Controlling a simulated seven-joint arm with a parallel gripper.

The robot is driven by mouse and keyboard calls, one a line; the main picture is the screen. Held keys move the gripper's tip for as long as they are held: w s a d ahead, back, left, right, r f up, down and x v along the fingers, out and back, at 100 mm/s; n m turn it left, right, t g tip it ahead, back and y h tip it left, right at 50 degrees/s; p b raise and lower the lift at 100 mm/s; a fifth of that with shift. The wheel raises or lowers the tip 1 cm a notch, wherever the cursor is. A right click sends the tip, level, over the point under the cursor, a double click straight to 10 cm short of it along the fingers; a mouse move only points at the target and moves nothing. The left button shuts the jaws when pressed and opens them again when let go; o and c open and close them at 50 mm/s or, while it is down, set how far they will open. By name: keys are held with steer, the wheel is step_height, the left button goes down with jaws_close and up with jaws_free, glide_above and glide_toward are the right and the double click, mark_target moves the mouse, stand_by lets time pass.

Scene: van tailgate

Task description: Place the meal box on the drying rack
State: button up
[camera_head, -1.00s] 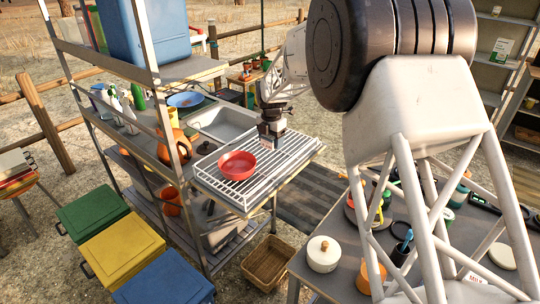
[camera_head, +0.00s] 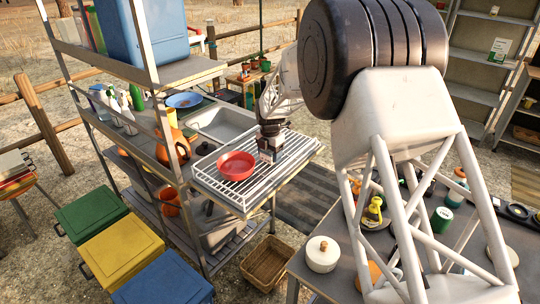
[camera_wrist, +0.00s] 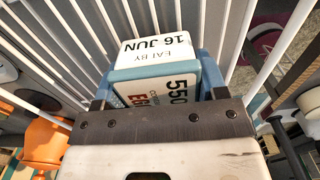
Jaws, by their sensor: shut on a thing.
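The drying rack (camera_head: 222,188) is a white wire rack on the counter beside the sink, with a red bowl (camera_head: 236,166) on its left part. My gripper (camera_head: 270,152) is over the rack's middle, right of the bowl. In the wrist view my gripper (camera_wrist: 160,92) is shut on the meal box (camera_wrist: 157,50), a white and blue box with a printed date label. Rack bars (camera_wrist: 228,40) show behind the box. I cannot tell whether the box touches the bars; its underside is hidden.
The sink (camera_head: 220,124) lies behind the rack, and an orange jug (camera_head: 178,150) stands to its left. A shelf post (camera_head: 147,45) rises at the left. The rack's right end has free room.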

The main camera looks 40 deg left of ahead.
steer(key=shift+f, duration=0.25)
steer(key=shift+f, duration=0.1)
steer(key=o, duration=1)
step_height(320, 180, up, 12)
steer(key=shift+r, duration=0.1)
stand_by(0.4)
stand_by(0.7)
steer(key=shift+d, duration=0.1)
